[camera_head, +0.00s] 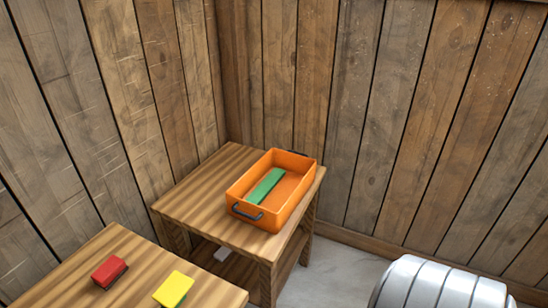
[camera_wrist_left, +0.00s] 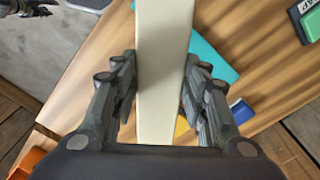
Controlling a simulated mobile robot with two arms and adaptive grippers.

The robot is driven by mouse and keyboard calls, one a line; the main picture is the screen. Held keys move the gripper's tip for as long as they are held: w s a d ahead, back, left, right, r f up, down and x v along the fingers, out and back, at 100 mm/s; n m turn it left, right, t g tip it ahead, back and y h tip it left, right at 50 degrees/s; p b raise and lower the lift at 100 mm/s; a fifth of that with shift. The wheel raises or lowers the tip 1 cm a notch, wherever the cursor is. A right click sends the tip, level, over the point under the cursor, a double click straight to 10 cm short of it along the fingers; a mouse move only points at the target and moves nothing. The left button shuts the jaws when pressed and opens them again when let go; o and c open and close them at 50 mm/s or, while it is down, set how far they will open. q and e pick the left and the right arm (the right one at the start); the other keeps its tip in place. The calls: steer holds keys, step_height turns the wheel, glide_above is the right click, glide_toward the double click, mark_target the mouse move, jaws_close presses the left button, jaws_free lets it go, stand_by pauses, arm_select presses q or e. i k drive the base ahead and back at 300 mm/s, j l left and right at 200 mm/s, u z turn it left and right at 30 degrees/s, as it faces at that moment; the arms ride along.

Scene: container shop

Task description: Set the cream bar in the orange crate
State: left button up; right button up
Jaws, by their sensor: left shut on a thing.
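The cream bar (camera_wrist_left: 162,70) is a long pale piece between the fingers of my left gripper (camera_wrist_left: 163,88) in the left wrist view. The gripper is shut on it, and the bar runs from the palm to the picture's top edge. In the head view neither this gripper nor the cream bar shows. The orange crate (camera_head: 285,215) stands on a small wooden table at the centre, with a green bar (camera_head: 266,186) lying inside along its left side. A dark jointed part at the wrist view's upper left may be my right gripper (camera_wrist_left: 30,7); its jaws cannot be made out.
In the head view a red block (camera_head: 109,271) and a yellow-and-green block (camera_head: 173,289) lie on a nearer wooden table (camera_head: 128,251). The wrist view shows a teal piece (camera_wrist_left: 212,57) and a blue piece (camera_wrist_left: 241,111) below the bar. Plank walls close off the back.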

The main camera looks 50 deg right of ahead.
mark_target(285, 200)
steer(key=z, duration=0.65)
steer(key=l+z, duration=0.1)
steer(key=z, duration=0.3)
steer(key=i+z, duration=0.15)
steer(key=z, duration=0.2)
steer(key=i+l+z, duration=0.1)
steer(key=z, duration=0.3)
steer(key=i+z, duration=0.1)
steer(key=z, duration=0.25)
steer(key=i, duration=0.7)
